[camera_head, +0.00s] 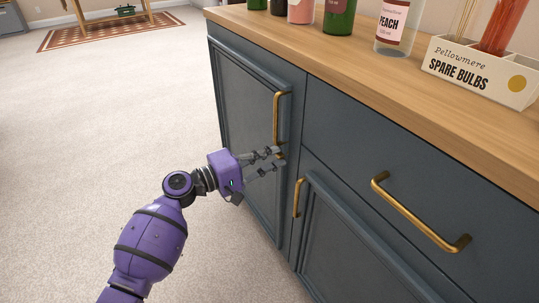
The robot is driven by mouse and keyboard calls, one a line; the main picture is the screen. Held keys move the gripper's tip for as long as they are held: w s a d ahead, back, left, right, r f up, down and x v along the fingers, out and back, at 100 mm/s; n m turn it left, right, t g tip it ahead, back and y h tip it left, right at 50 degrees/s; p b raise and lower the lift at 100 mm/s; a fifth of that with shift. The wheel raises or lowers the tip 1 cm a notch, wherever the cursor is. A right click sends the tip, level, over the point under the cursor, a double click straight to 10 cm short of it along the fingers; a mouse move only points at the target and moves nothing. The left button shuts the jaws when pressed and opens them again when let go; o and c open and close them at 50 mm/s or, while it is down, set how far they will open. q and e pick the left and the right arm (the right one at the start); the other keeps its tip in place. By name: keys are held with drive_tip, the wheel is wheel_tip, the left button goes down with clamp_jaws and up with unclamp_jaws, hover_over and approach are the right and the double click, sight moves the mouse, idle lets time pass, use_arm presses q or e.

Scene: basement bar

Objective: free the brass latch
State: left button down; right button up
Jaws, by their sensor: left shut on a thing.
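My left gripper (277,158) reaches in from the left to the tall dark blue-grey cabinet door (247,125). Its fingers are closed at the door's right edge, just below the lower end of the upright brass handle (277,108). A small brass piece, which looks like the brass latch (281,156), shows between the fingertips. The fingers hide most of it, so its exact shape and position cannot be told. The door looks shut, flush with the cabinet front. My right gripper is not in view.
A drawer with a brass handle (418,213) and a lower door with another brass handle (298,197) are on the right. The wooden counter (390,85) above carries bottles and a "SPARE BULBS" box (480,72). Pale carpet (110,120) on the left is clear.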

use_arm(q)
drive_tip(key=shift+n+p, duration=1.95)
drive_tip(key=shift+n, duration=1.35)
drive_tip(key=c, duration=2.1)
unclamp_jaws()
drive_tip(key=shift+s, duration=0.1)
drive_tip(key=v, duration=1.2)
